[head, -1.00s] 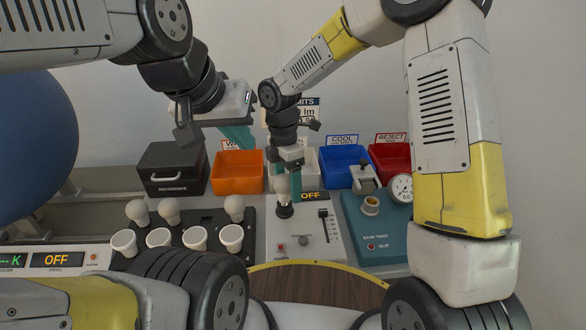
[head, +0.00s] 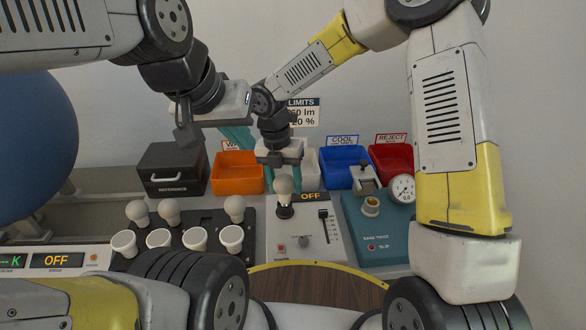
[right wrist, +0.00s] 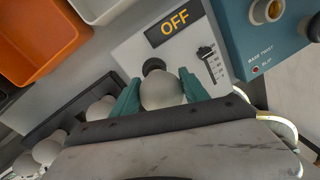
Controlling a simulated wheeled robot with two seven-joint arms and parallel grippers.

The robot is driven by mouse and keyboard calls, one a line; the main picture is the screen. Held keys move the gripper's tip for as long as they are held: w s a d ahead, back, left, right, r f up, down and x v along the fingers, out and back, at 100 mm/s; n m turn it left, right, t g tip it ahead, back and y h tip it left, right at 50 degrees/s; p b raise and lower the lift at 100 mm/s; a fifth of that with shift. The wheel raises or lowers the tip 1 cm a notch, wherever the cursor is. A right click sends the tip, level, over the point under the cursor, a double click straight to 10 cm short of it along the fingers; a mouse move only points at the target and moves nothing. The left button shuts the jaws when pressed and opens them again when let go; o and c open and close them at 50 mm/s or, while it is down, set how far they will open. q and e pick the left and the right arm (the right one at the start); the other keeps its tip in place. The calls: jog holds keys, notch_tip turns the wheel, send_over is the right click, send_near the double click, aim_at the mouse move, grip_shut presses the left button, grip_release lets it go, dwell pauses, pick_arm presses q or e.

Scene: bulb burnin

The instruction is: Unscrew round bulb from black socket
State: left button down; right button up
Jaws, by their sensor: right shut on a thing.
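The round bulb (head: 284,186) is white and stands upright at the black socket (head: 285,211) on the grey test panel. My right gripper (head: 283,177) reaches down over the bulb and is shut on it, with a teal finger on each side. In the right wrist view the bulb (right wrist: 162,90) sits between the teal fingers, and the dark socket (right wrist: 153,66) shows just beyond it. I cannot tell whether the bulb's base is still inside the socket. My left gripper (head: 240,138) hangs above the orange bin, away from the bulb; its finger gap is not clear.
The panel has an OFF display (head: 312,197) and a slider (head: 325,222). A black rack (head: 205,218) with several bulbs and white cups stands left. A teal twist station (head: 372,240) stands right. Orange (head: 238,185), white, blue (head: 343,178) and red bins line the back.

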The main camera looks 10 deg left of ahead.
jog(key=n, duration=0.6)
jog(key=shift+s+a+t, duration=0.2)
jog(key=shift+s+t, duration=0.05)
jog(key=shift+t, duration=0.15)
jog(key=n, duration=0.4)
jog(key=shift+a+y, duration=0.15)
jog(key=shift+y, duration=0.15)
jog(key=n, duration=0.3)
jog(key=shift+a+n+t, duration=0.2)
jog(key=shift+n+t, duration=0.1)
jog(key=shift+n, duration=0.1)
jog(key=o, duration=1.3)
jog(key=shift+a, duration=0.1)
jog(key=shift+c, duration=0.2)
jog(key=shift+w, duration=0.1)
